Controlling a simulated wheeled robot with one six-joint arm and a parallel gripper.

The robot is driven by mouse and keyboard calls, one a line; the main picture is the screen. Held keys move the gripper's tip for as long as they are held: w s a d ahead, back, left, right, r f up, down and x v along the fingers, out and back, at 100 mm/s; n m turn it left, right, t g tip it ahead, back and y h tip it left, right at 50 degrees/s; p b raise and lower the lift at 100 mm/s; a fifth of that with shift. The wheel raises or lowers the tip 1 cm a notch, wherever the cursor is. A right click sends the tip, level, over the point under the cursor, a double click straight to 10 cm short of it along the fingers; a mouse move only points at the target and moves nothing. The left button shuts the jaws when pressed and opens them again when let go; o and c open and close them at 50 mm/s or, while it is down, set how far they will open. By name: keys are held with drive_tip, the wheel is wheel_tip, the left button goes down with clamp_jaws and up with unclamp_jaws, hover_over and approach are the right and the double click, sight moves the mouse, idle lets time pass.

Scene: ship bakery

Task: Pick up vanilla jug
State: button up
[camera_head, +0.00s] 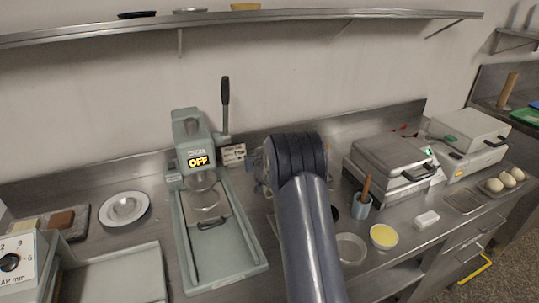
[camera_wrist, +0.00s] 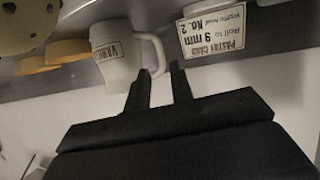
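In the wrist view, which looks upside down, the cream vanilla jug (camera_wrist: 113,72) stands with its label showing and its looped handle to the right. My gripper (camera_wrist: 161,68) is open and empty in the wrist view. Its fingertips are close to the jug's handle, with the left one at or just in front of the handle's end; I cannot tell whether they touch. In the head view my arm covers this spot, and neither jug nor gripper shows.
A pastry card (camera_wrist: 213,27) stands close to the right fingertip. Yellow-orange items (camera_wrist: 62,52) sit beside the jug. In the head view, a press marked OFF (camera_head: 192,150) is left of my arm; a grey hot-plate machine (camera_head: 391,160) and bowl (camera_head: 384,236) are right.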

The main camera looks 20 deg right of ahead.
drive_tip(key=shift+p+x, duration=0.6)
drive_tip(key=shift+x, duration=1.3)
drive_tip(key=shift+a, duration=0.1)
drive_tip(key=c, duration=0.5)
clamp_jaws()
drive_tip(key=shift+r, duration=0.1)
